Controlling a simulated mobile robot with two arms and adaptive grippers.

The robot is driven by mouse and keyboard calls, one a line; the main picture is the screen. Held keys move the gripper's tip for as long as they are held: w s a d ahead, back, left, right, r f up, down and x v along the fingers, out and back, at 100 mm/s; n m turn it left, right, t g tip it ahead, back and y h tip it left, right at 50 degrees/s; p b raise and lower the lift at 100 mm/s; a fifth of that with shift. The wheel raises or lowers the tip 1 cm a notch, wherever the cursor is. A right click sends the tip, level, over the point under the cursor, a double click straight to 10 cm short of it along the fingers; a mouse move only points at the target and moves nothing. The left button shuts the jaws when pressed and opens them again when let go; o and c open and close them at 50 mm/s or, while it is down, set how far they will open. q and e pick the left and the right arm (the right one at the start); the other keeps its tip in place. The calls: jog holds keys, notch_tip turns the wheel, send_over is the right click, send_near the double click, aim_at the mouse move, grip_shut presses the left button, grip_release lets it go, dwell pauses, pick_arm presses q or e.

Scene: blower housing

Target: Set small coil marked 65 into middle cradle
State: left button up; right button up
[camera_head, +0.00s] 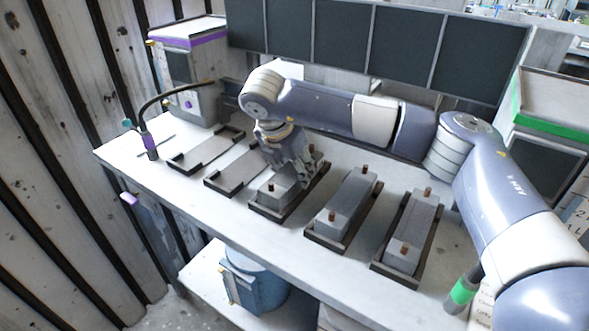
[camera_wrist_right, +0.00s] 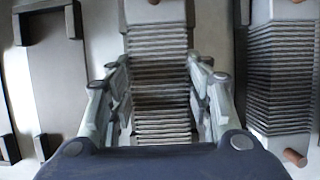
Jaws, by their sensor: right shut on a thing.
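A grey finned coil (camera_head: 273,193) with copper-coloured end pegs is in or just over the middle cradle (camera_head: 309,193), a dark tray third in the row. I cannot tell whether it rests fully on the cradle floor. My right gripper (camera_head: 291,177) reaches down onto the coil's middle from above. In the right wrist view the gripper (camera_wrist_right: 158,75) has a finger on each long side of the finned coil (camera_wrist_right: 158,42), shut on it. No marking 65 is legible. My left gripper is not in view.
Two empty cradles (camera_head: 181,168) (camera_head: 214,188) lie left of the middle one. Two cradles on the right hold coils (camera_head: 348,201) (camera_head: 413,230). A dark panel wall (camera_head: 400,45) stands behind the bench, and a bent black hose (camera_head: 151,110) rises at the left end.

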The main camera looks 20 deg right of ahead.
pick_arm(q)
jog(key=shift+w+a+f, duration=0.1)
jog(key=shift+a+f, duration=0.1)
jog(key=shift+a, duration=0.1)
pick_arm(e)
jog(key=shift+a, duration=0.1)
jog(key=o, duration=1.5)
jog(key=shift+f, duration=0.15)
notch_tip(320, 180, up, 7)
jog(key=p, duration=0.2)
jog(key=shift+f+p, duration=0.15)
jog(key=shift+p, duration=0.15)
jog(key=shift+r, duration=0.25)
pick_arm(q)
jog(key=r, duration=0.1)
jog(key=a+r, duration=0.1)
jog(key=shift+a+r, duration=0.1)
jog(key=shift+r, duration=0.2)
